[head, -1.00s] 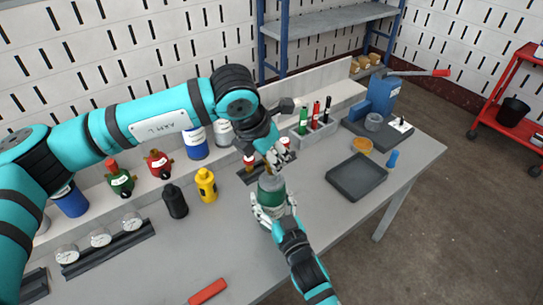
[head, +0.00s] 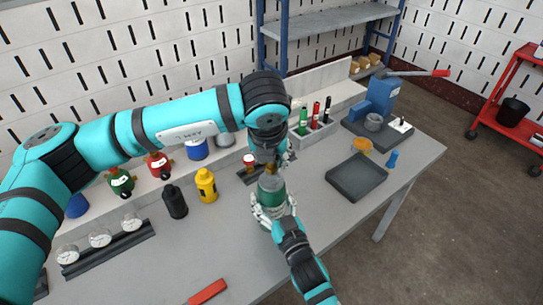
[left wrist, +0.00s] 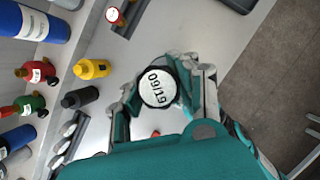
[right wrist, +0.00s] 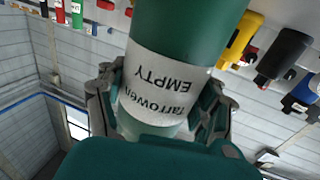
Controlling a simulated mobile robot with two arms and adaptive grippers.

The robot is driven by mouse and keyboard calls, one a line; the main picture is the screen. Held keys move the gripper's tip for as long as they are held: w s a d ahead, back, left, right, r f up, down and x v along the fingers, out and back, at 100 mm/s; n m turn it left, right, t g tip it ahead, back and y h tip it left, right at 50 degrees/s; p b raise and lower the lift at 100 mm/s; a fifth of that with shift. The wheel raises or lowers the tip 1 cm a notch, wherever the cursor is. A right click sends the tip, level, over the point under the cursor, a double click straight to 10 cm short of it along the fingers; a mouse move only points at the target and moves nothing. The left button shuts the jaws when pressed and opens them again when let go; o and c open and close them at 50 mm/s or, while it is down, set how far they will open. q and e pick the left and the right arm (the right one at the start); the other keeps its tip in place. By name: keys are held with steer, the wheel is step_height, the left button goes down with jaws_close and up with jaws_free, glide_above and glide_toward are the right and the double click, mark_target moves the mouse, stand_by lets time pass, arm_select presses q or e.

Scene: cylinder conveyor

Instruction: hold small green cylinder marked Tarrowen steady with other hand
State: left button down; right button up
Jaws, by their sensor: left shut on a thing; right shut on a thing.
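The small green cylinder (head: 270,187) is roughly upright above the bench, with a brassy piece at its top end. In the right wrist view its white label (right wrist: 165,85) reads "Tarrowen" and "EMPTY", upside down. My right gripper (head: 272,210) is shut around its lower part, with fingers on both sides in the right wrist view. My left gripper (head: 268,158) is at its upper end, its jaws mostly hidden by my wrist.
A black bottle (head: 175,201) and a yellow bottle (head: 206,186) stand left of my grippers. Gauges (head: 100,237) sit on a dark rack, and a red bar (head: 208,292) lies at the front. A grey tray (head: 357,178) lies to the right.

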arm_select(q)
steer(key=n+y, duration=0.1)
steer(key=n, duration=0.2)
steer(key=shift+d, duration=0.1)
steer(key=n+y, duration=0.1)
steer(key=n, duration=0.1)
steer(key=shift+n+g, duration=0.3)
steer(key=shift+n, duration=0.1)
steer(key=c, duration=1.6)
jaws_free()
steer(key=shift+c, duration=0.2)
jaws_close()
